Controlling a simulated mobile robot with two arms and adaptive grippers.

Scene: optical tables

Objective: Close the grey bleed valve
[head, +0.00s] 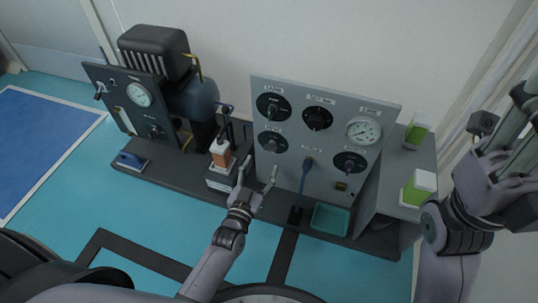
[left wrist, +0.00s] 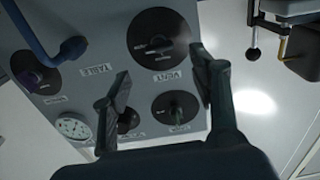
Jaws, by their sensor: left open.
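The grey panel (head: 318,182) carries several round dials. The lower-left dial has a grey knob (head: 273,143); it shows upside down in the left wrist view as a knob (left wrist: 158,42) on a black disc beside a label that seems to read VENT. I cannot read the word bleed on any label, so I take this as the grey valve. My left gripper (head: 259,171) is open and empty in front of the panel, below that knob and apart from it. In the left wrist view its fingers (left wrist: 158,78) are spread either side of the label. My right gripper (head: 518,112) is at the right edge.
A blue lever (head: 307,167) sticks out to the right of my left gripper. A gauge (head: 363,131) and other knobs share the panel. An orange-and-white bottle (head: 220,153) stands to the left, a teal tray (head: 330,219) at lower right, and green-and-white containers (head: 419,187) on the side shelf.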

